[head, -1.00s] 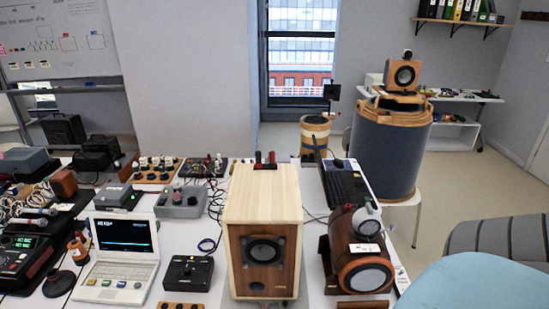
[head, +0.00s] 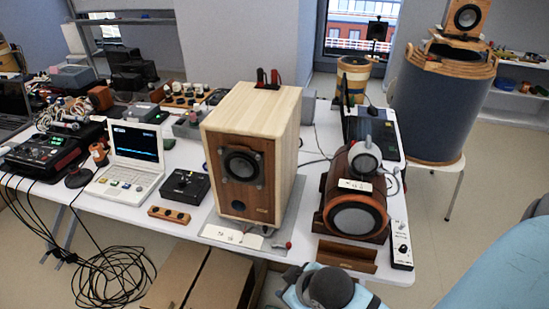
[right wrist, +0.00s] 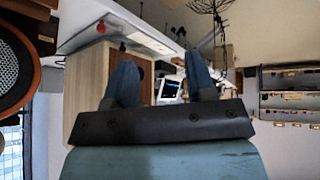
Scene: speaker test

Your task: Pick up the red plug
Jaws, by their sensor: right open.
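A red plug (head: 275,77) stands on top of the pale wooden speaker (head: 294,115), beside a dark plug (head: 261,77). A small red-tipped piece (head: 289,245) lies on the table by the speaker's front; a red spot (right wrist: 101,27) shows near the table edge in the right wrist view, probably the same piece. My right gripper (right wrist: 160,58) is open and empty, its fingers spread in front of the speaker's side (right wrist: 88,85). In the head view, part of my right arm shows at the bottom, below the table edge. My left gripper is not in view.
A dark barrel-shaped speaker (head: 355,215) stands right of the wooden one, with a white power strip (head: 400,245) beside it. A laptop (head: 130,150) and black control box (head: 186,186) stand left. Boxes (head: 215,280) and coiled cables (head: 110,280) are below the table.

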